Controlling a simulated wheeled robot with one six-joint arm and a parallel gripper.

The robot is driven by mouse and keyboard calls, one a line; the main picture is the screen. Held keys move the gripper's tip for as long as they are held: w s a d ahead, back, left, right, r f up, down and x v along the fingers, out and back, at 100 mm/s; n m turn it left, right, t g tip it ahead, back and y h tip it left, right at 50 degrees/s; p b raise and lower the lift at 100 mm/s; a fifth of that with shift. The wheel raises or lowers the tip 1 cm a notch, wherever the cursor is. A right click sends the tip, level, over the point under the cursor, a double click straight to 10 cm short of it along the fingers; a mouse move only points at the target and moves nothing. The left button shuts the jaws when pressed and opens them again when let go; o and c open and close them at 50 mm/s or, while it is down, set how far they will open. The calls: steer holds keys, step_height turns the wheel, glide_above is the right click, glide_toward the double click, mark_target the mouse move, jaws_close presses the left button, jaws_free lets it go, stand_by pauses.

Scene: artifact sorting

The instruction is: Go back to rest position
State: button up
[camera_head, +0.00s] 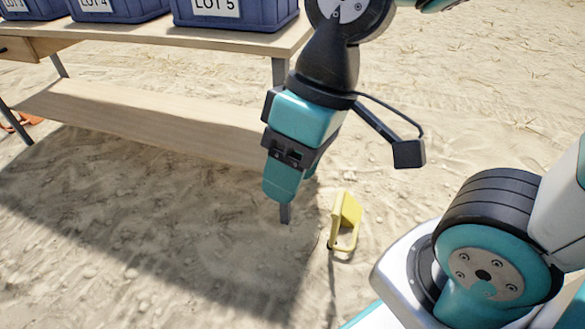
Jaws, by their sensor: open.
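My gripper (285,213) hangs in the upper middle of the head view, pointing down over the sand in front of the table. It is open, and I see nothing held in it. The far finger is mostly hidden behind the near one. My arm comes down from the top right, and a bracket with a small dark box sticks out to the right of the wrist.
A wooden table (140,42) with a low shelf (140,115) stands at the upper left. It bears blue bins, among them the LOT 5 bin (262,18). A small yellow object (345,220) stands on the sand right of my gripper. Open sand lies at the upper right.

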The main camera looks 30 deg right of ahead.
steer(key=shift+s+a+r+n, duration=0.25)
steer(key=shift+s+n, duration=0.05)
steer(key=shift+s, duration=0.15)
step_height(320, 180, up, 40)
steer(key=p, duration=4)
steer(key=shift+w, duration=0.1)
